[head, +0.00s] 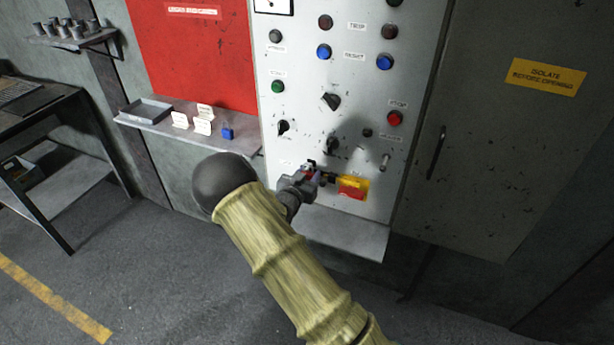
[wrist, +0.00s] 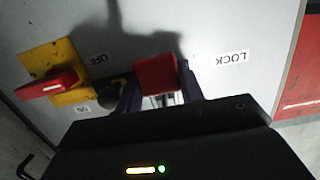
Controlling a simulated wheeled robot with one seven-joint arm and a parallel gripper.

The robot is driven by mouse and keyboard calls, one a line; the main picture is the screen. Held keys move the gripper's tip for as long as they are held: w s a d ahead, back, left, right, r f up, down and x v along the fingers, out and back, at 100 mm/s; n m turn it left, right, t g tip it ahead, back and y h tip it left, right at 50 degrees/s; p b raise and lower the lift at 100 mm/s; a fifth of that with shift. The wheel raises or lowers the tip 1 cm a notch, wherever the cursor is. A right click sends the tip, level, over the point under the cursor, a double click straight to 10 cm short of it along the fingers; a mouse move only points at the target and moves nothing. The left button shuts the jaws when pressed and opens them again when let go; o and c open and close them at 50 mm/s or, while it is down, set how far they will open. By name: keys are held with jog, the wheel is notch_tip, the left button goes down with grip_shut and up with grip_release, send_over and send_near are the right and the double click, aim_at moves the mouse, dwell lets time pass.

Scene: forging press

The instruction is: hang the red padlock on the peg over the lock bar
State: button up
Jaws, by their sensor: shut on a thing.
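The red padlock (wrist: 157,73) is held between the fingers of my gripper (wrist: 160,97) in the wrist view. A dark bar with a round knob (wrist: 109,97) lies between plate and padlock. The peg is not clearly seen; whether the padlock touches it I cannot tell.
The grey panel (head: 305,90) carries several buttons and knobs above my gripper. A LOCK label (wrist: 231,59) is beside the padlock. A grey ledge (head: 345,232) juts out below.

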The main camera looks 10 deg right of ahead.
jog(key=shift+d+f, duration=0.25)
jog(key=shift+d, duration=0.1)
jog(key=o, duration=1.1)
jog(key=shift+w+f, duration=0.1)
jog(key=shift+s+f, duration=0.15)
jog(key=shift+s, duration=0.05)
jog(key=shift+s+f, duration=0.1)
jog(key=shift+f, duration=0.15)
jog(key=shift+s+a, duration=0.25)
jog(key=shift+a, duration=0.2)
jog(key=shift+v, duration=0.75)
